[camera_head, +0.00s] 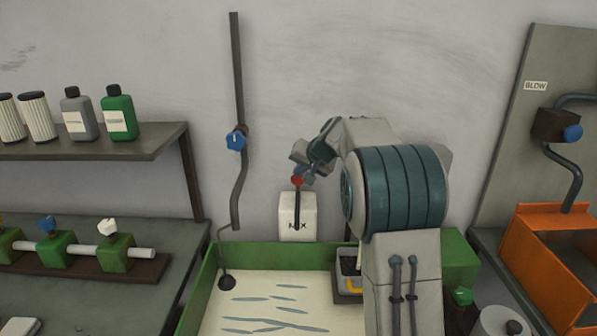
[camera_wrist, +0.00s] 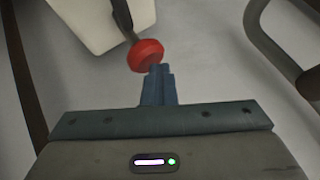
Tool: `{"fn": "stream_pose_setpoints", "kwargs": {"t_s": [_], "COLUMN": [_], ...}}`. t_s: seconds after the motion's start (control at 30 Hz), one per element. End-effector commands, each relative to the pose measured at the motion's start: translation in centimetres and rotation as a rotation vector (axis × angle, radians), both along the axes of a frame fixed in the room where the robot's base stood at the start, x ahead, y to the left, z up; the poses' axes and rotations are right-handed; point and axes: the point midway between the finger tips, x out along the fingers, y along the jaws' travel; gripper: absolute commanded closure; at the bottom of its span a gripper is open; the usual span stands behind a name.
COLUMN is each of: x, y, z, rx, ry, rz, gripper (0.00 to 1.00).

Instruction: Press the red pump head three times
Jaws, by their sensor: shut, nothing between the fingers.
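The red pump head (camera_head: 297,181) tops a dark stem on a white container (camera_head: 290,222) marked with dark letters, against the wall behind the green-rimmed tray. In the wrist view the red pump head (camera_wrist: 146,55) is round and lies just beyond my fingertips, with the white container (camera_wrist: 85,22) at the upper left. My gripper (camera_head: 309,177) is shut and empty, its tips close beside the pump head at its right. In the wrist view my gripper (camera_wrist: 158,70) shows its fingers together, tips at the pump head's lower edge. I cannot tell whether they touch.
A green-rimmed tray (camera_head: 202,285) with pale liquid lies below. A grey caddy (camera_head: 347,284) sits at its right side. A dark pipe with a blue valve (camera_head: 236,139) runs down the wall at left. A shelf (camera_head: 90,146) holds bottles. An orange bin (camera_head: 545,262) stands at right.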

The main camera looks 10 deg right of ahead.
Motion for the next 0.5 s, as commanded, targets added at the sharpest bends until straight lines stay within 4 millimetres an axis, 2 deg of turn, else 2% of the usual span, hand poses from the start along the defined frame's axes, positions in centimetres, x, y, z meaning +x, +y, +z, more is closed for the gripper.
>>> {"fn": "stream_pose_setpoints", "kwargs": {"t_s": [0.17,0.5], "x": [0.0,0.0], "y": [0.0,0.0], "z": [0.3,2.5], "rx": [0.000,-0.001], "ry": [0.006,0.003], "rz": [0.001,0.001], "gripper": [1.00,1.00]}}
